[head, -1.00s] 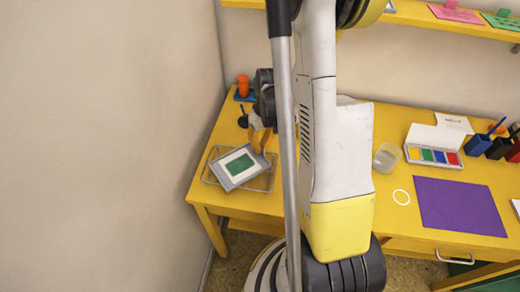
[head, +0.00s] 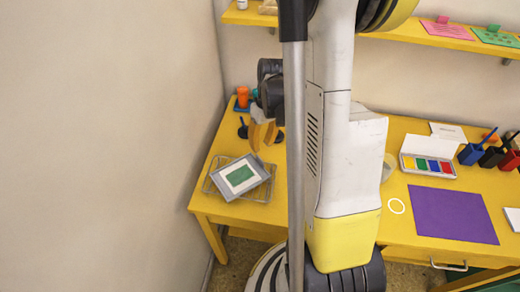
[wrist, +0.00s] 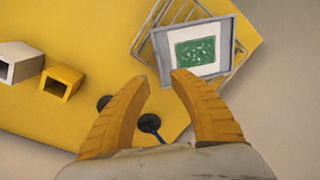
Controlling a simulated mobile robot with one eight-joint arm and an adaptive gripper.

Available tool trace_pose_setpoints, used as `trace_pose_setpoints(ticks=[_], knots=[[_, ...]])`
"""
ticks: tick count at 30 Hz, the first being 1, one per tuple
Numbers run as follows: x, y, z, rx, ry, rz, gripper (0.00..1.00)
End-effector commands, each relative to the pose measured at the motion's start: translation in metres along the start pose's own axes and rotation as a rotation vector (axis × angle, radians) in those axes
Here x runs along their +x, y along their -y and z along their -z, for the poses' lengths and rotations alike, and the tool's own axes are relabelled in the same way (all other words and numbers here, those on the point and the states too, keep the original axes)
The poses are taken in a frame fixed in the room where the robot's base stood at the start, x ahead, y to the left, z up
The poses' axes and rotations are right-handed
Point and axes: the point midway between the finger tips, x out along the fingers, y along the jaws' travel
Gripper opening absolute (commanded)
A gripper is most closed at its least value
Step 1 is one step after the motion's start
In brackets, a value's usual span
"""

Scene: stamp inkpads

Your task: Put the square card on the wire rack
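The square card (head: 258,175), with a grey border, a white field and a green printed patch, lies on the wire rack (head: 210,187) at the left end of the yellow table. It sits turned at an angle to the rack. In the wrist view the card (wrist: 160,50) covers part of the rack (wrist: 141,46), whose wires show around it. My gripper (head: 262,134) is open and empty, just behind the card and apart from it. In the wrist view its two orange fingers (wrist: 160,77) are spread, with the tips close to the card's near edge in the picture.
An orange cup (head: 242,97) stands at the back left corner. In the wrist view, two hollow blocks (wrist: 62,80) lie at left.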

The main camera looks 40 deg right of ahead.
Motion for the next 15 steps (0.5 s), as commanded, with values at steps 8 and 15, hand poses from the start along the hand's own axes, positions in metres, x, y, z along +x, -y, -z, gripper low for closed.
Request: trace_pose_setpoints(ticks=[8, 15], knots=[[-0.044, 0.0, 0.0, 0.0, 0.0, 0.0, 0.27], [-0.08, 0.04, 0.001, -0.025, -0.069, -0.049, 0.27]])
